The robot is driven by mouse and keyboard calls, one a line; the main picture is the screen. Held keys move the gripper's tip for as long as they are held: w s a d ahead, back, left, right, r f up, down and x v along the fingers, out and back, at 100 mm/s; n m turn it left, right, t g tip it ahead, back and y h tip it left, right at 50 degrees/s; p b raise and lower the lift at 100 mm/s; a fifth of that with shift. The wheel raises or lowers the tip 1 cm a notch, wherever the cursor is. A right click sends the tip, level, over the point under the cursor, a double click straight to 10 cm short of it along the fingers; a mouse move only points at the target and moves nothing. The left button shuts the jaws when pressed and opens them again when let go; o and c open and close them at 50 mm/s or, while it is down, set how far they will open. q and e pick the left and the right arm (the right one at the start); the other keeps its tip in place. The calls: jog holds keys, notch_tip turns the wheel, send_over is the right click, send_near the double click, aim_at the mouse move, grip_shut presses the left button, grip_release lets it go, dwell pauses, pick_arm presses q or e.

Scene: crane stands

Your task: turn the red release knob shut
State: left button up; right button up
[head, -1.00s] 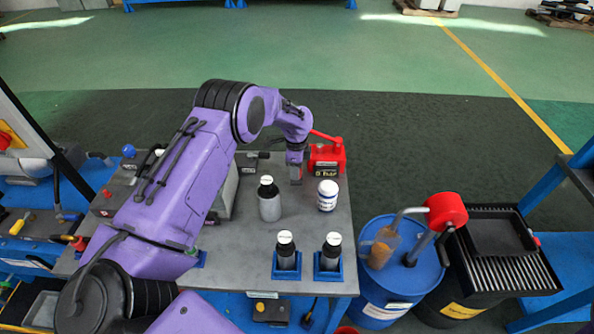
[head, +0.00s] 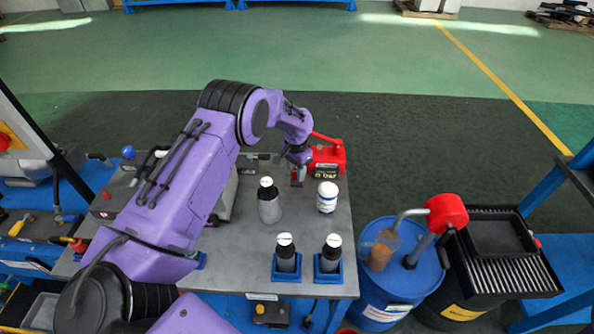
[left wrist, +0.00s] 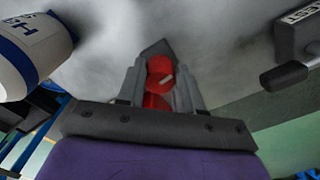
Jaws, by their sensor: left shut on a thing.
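The red release knob (left wrist: 160,72) shows in the left wrist view, between the two grey fingers of my left gripper (left wrist: 163,82). The fingers are closed on its sides. A pale mark shows on the knob's face, and more red lies just behind it. In the head view my left gripper (head: 298,177) points down at the left side of the red hand pump (head: 328,161), which has a red lever on top. The knob is mostly hidden there by the gripper. My right gripper is not in view.
A white jar (head: 327,197) stands just in front of the pump. A grey bottle with a white-topped cap (head: 268,203) stands left of it. Two dark bottles stand in blue holders (head: 287,271) at the table's front. The table (head: 235,265) is clear between them.

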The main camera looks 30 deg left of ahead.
pick_arm(q)
jog(key=n, duration=0.4)
jog(key=shift+n, duration=0.3)
jog(key=n, duration=0.3)
jog(key=shift+n, duration=0.3)
jog(key=n, duration=0.4)
jog(key=shift+d, duration=0.1)
jog(key=shift+n+p, duration=0.3)
jog(key=shift+n, duration=1.6)
jog(key=shift+w, duration=0.1)
jog(key=o, duration=1)
jog(key=shift+d, duration=0.1)
jog(key=shift+o, duration=0.2)
notch_tip(320, 180, up, 10)
jog(key=b, duration=0.2)
jog(key=shift+r, duration=0.25)
